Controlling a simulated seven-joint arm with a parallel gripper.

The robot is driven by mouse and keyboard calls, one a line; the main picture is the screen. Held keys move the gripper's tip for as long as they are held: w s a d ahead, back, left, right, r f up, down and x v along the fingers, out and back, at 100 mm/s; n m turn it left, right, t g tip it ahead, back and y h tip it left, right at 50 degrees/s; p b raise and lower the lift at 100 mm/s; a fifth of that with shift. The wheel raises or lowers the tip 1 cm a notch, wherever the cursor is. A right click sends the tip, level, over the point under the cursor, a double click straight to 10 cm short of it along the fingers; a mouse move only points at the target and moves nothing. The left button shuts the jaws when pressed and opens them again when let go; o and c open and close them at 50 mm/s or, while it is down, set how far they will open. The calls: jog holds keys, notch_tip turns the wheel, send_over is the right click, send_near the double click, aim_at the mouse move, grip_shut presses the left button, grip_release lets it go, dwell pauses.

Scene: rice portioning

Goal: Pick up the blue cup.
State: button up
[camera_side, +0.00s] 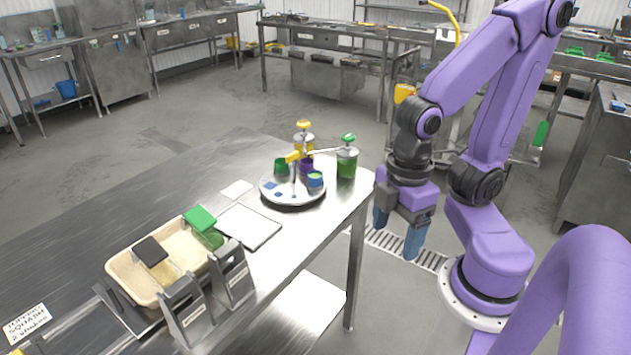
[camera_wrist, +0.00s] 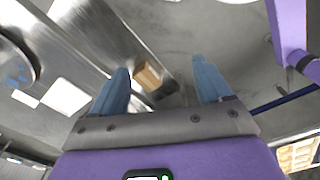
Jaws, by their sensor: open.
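The blue cup (camera_side: 315,180) stands upright on a round white tray (camera_side: 292,203) near the table's right end, in the side view. A green cup (camera_side: 281,165) and a purple cup (camera_side: 307,166) stand on the same tray. My gripper (camera_side: 397,228) hangs beyond the table's right edge, over the floor, apart from the cups. Its two blue fingers are spread and empty, also in the wrist view (camera_wrist: 160,68). In the wrist view the round tray is cut off at the left edge, and the cups cannot be made out clearly there.
Dispensers with yellow (camera_side: 303,125) and green (camera_side: 348,138) tops stand behind and right of the cups. A white board (camera_side: 248,226) and a beige tub (camera_side: 135,282) lie left of the tray. A brown box (camera_wrist: 147,75) shows in the wrist view.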

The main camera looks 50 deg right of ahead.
jog(key=w+a+f+m+y, duration=0.3)
jog(key=w+a+f+m, duration=0.15)
jog(key=a, duration=0.35)
jog(key=w+f+m+t+y, duration=0.1)
jog(key=w+f+m+t, duration=0.1)
jog(key=w+m+t, duration=0.3)
jog(key=m+t+h, duration=0.4)
jog(key=m+h, duration=0.8)
jog(key=h, duration=0.2)
send_near(315, 180)
jog(key=shift+w+d+f, duration=0.1)
jog(key=shift+w+d, duration=0.35)
jog(key=shift+d, duration=0.4)
jog(key=shift+w+d+f, duration=0.1)
jog(key=shift+w+d, duration=0.35)
jog(key=shift+d, duration=0.35)
